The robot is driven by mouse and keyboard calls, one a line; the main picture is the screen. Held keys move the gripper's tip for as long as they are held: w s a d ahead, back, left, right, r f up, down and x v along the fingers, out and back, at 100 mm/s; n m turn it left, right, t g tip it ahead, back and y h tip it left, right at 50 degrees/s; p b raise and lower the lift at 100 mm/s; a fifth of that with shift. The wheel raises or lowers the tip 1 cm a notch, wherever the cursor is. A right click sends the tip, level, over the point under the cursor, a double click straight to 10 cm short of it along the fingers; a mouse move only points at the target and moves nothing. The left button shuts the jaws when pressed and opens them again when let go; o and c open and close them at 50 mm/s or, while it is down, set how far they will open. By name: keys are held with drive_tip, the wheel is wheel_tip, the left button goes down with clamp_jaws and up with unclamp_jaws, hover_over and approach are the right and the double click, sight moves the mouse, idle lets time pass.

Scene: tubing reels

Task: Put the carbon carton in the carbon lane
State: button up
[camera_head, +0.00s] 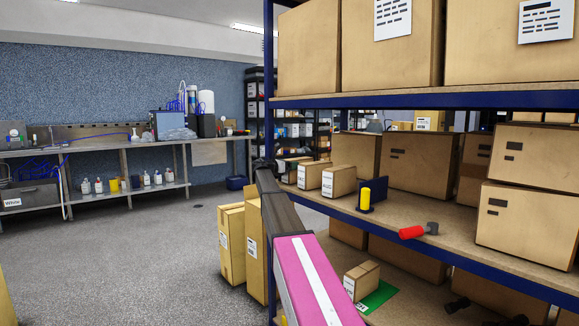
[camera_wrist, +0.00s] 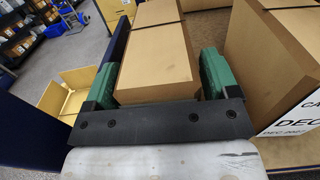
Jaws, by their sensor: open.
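Small labelled cartons stand in a row on the middle shelf in the head view, among them one carton (camera_head: 310,176) and another to its right (camera_head: 339,182). Their print is too small to read there. My gripper (camera_head: 268,165) is at the left end of this row, partly hidden by my arm. In the wrist view my gripper (camera_wrist: 160,75) is open, its green fingers on either side of a plain brown carton (camera_wrist: 155,60). I cannot tell whether they touch it. A carton at right (camera_wrist: 285,70) has a cut-off label starting "CA". I cannot tell which lane is the carbon lane.
Right of the row are a dark blue block (camera_head: 378,190), a yellow cylinder (camera_head: 365,200) and a red-handled item (camera_head: 411,232). Large boxes (camera_head: 420,163) stand behind. The lower shelf holds a carton (camera_head: 361,280) by a green mat (camera_head: 380,296). Tall cartons (camera_head: 232,245) stand on the floor.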

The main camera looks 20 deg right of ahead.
drive_tip(key=v, duration=1.2)
drive_tip(key=s+a+f+m+g+y, duration=0.1)
drive_tip(key=s+f+m+y, duration=0.2)
drive_tip(key=s+f, duration=0.55)
drive_tip(key=s+f+m+g+y, duration=0.1)
drive_tip(key=s+f+m+y, duration=0.3)
drive_tip(key=f, duration=0.8)
drive_tip(key=s+a+f+m+g+y, duration=0.1)
drive_tip(key=s+f+m, duration=0.1)
drive_tip(key=s+f, duration=0.7)
drive_tip(key=s+a+f+m+g+y, duration=0.1)
drive_tip(key=s+a+f+m+y, duration=0.2)
drive_tip(key=s+f, duration=0.3)
drive_tip(key=s+a+f+m+g+y, duration=0.1)
drive_tip(key=s+a+f+m+y, duration=0.2)
drive_tip(key=s, duration=0.8)
drive_tip(key=s+a+f+m+g+y, duration=0.1)
drive_tip(key=s+a+f+m+y, duration=0.2)
drive_tip(key=s+f+m, duration=0.4)
wheel_tip(320, 180, down, 3)
drive_tip(key=shift+s+a+r, duration=0.1)
drive_tip(key=shift+s+a, duration=0.55)
drive_tip(key=shift+s, duration=0.6)
